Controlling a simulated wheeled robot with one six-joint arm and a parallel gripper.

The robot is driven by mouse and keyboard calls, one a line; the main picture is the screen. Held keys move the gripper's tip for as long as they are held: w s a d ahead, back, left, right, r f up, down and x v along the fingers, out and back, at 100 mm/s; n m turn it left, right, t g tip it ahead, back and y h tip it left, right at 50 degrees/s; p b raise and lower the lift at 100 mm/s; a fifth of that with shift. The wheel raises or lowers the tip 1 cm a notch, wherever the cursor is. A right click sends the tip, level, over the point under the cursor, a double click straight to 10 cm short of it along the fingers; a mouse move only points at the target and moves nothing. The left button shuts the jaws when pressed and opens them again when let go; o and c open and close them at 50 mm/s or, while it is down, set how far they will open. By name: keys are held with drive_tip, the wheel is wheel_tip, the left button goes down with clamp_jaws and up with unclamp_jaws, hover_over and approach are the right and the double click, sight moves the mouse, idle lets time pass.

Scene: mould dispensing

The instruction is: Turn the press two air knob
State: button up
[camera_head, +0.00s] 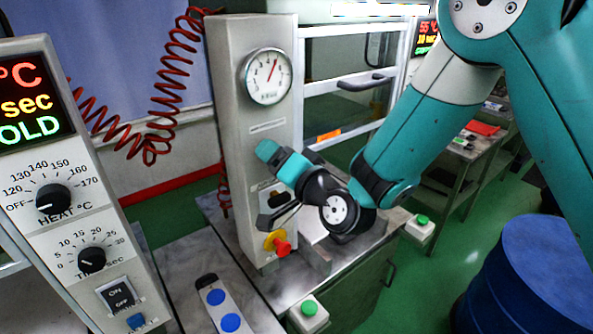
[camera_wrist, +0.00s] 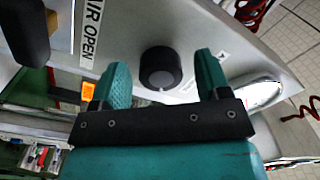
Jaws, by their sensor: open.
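The round black air knob (camera_wrist: 160,67) sits on a grey metal face, and an "AIR OPEN" label (camera_wrist: 92,35) is to its left in the wrist view. My gripper (camera_wrist: 162,80) is open, with one teal finger on each side of the knob in that view. I see no finger touching it; how far off it is in depth cannot be told. In the head view my arm reaches to the grey press column (camera_head: 265,100), and the knob is hidden behind my arm's end.
A pressure gauge (camera_head: 267,76) is on the column above my arm's end. A red and yellow stop button (camera_head: 279,245) is low on it. A control panel with heat (camera_head: 53,198) and timer knobs stands left. A blue drum (camera_head: 545,270) is at right.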

drive_tip(key=b+v, duration=1.7)
drive_tip(key=b, duration=0.4)
drive_tip(key=shift+d, duration=0.15)
drive_tip(key=s+d+f+n+g+h+p, duration=0.2)
drive_tip(key=s+f+n+g+h, duration=0.1)
drive_tip(key=s+f+n+g, duration=0.2)
drive_tip(key=s+d+f+n+g+h+p, duration=0.2)
drive_tip(key=s+d+f+n+g+h, duration=0.1)
drive_tip(key=s+f+n+g, duration=0.2)
drive_tip(key=s+f+g, duration=0.2)
drive_tip(key=s+g, duration=0.2)
drive_tip(key=g, duration=0.1)
drive_tip(key=shift+d+f, duration=0.2)
